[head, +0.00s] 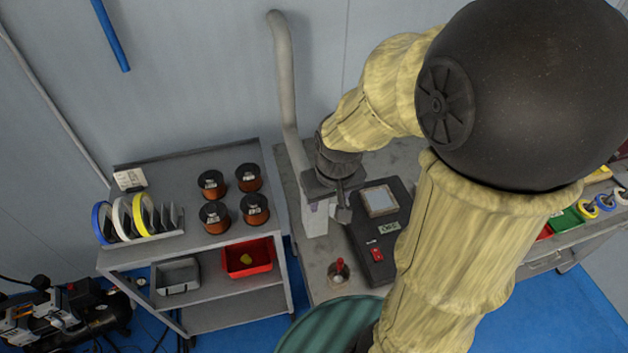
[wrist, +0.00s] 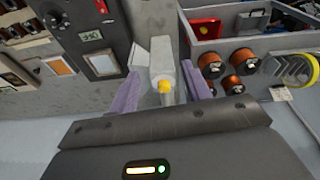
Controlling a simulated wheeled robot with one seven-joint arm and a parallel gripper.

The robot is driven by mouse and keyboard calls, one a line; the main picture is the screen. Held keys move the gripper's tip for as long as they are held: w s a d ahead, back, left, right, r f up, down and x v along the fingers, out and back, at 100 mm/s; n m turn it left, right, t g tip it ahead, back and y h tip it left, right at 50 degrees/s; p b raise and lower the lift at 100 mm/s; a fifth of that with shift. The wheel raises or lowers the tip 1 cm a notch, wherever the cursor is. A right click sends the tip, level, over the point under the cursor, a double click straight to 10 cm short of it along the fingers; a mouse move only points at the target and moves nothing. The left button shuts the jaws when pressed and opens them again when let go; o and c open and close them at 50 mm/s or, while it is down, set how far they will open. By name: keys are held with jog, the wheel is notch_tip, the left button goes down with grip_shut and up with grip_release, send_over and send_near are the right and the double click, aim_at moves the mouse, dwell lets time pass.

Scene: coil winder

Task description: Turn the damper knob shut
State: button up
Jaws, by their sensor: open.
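The damper knob (wrist: 165,87) is small and yellow, and it shows in the wrist view on the pale fume duct (wrist: 164,62). My gripper (wrist: 161,82) is open, with one purple finger on each side of the knob. I see a gap between the knob and each finger; how far the fingertips reach along its depth I cannot tell. In the head view the grey duct (head: 284,82) runs down the wall to the bench, and my gripper (head: 336,206) is beside its lower end. The knob is hidden there behind my gripper and wrist.
A dark control box (head: 377,240) with a red switch stands right of the duct on the bench. A red-handled tool in a holder (head: 338,271) is near the front edge. Left is a grey cart (head: 185,163) with copper spools (head: 214,217) and tape rolls (head: 122,217).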

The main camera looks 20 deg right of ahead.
jog(key=shift+w+r+n+g+b, duration=1.2)
jog(key=shift+w+r+n, duration=1.7)
jog(key=shift+w+r, duration=2.25)
jog(key=f, duration=0.6)
jog(key=w+f, duration=0.1)
jog(key=f, duration=1.1)
jog(key=shift+w+d+f+p, duration=0.2)
jog(key=shift+w+f+p, duration=0.05)
jog(key=shift+w+p, duration=0.15)
jog(key=shift+c, duration=0.2)
jog(key=c, duration=0.9)
